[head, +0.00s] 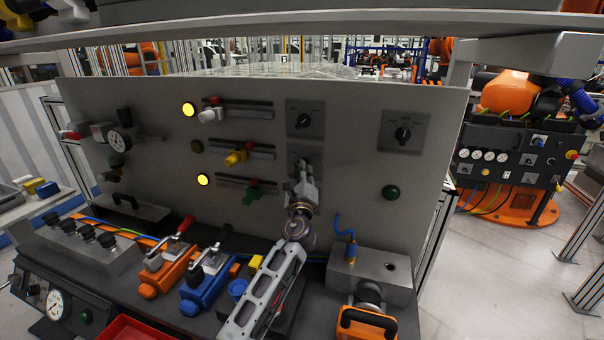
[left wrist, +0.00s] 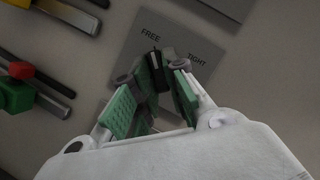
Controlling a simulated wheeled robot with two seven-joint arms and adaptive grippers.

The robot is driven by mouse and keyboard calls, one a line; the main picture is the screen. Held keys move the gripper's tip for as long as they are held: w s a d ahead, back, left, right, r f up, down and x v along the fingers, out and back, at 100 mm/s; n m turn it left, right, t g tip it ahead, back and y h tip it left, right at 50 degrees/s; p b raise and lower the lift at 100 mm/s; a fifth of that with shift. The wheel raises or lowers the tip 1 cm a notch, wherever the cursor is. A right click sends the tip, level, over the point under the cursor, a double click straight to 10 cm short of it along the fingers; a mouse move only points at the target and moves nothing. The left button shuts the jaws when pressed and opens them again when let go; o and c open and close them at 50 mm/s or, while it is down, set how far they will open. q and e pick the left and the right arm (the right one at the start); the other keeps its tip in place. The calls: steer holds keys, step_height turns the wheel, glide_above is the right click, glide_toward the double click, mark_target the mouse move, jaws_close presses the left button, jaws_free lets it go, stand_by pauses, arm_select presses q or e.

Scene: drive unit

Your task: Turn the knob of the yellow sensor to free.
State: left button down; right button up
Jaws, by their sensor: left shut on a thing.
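My left gripper (head: 303,176) reaches up to the lower of two grey plates on the upright panel. It is shut on a dark knob, which shows between its green finger pads in the left wrist view. The knob's plate (left wrist: 128,50) bears the words FREE and TIGHT above the knob. The fingers cover much of the knob, and I cannot tell which word it points to. The yellow sensor (head: 236,157) sits on a rail to the left of this plate, in the middle row. It also shows at the top left corner of the left wrist view (left wrist: 18,3).
A similar knob plate (head: 304,119) is just above, and a larger one (head: 404,132) is to the right. A white sensor (head: 210,114) and a green one (head: 252,193) sit on rails. Orange (head: 168,270) and blue (head: 207,286) clamps stand on the bench below.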

arm_select(q)
steer(key=shift+n, duration=0.3)
steer(key=c, duration=1.4)
jaws_free()
steer(key=shift+c, duration=0.2)
steer(key=shift+s, duration=0.1)
steer(key=v, duration=1.1)
steer(key=shift+s, duration=0.4)
steer(key=shift+f, duration=0.15)
